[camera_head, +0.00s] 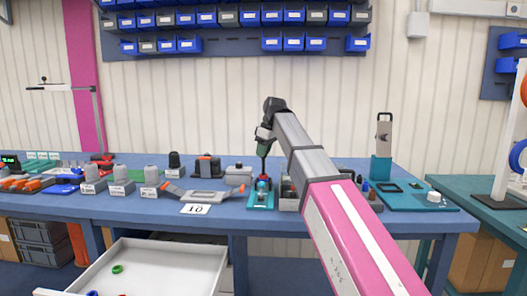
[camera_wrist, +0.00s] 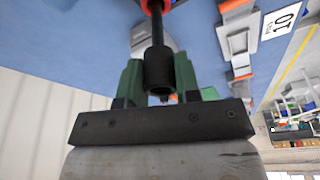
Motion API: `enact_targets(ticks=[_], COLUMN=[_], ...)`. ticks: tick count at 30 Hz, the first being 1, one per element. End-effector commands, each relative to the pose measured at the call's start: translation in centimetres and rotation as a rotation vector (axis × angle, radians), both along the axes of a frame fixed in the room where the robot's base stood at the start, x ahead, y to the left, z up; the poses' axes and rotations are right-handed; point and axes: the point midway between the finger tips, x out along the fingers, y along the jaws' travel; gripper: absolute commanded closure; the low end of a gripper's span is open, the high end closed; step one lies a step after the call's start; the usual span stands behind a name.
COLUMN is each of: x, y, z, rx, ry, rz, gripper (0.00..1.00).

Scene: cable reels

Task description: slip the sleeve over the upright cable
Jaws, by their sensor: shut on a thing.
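My gripper (camera_wrist: 159,84) has two green fingers, one on each side of a short, thick black sleeve (camera_wrist: 159,66), and is shut on it. The sleeve's open end faces the wrist camera. A thinner black cable (camera_wrist: 157,27) runs from the sleeve's far end to a red-orange part at the top of the wrist view. The sleeve looks in line with the cable and at its end; how far it is around it I cannot tell. In the head view my gripper (camera_head: 264,143) is above a teal stand (camera_head: 261,200), with the dark upright cable (camera_head: 262,167) between them.
The blue table (camera_head: 230,213) holds grey weights (camera_head: 118,177) at left and a grey tool with orange ends (camera_head: 197,196) beside the stand. A teal fixture (camera_head: 382,165) stands at right. An open white drawer (camera_head: 165,268) juts out below. Blue bins (camera_head: 271,15) hang behind.

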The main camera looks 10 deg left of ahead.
Motion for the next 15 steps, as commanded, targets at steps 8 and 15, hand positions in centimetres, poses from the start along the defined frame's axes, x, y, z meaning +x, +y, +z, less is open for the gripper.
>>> enact_targets(ticks=[8, 15], x=[0.0, -0.1], y=[0.0, 0.0], z=[-0.3, -1.2], rx=[0.000, 0.000], ry=[0.000, 0.000], rz=[0.000, 0.000], gripper=[0.91, 0.91])
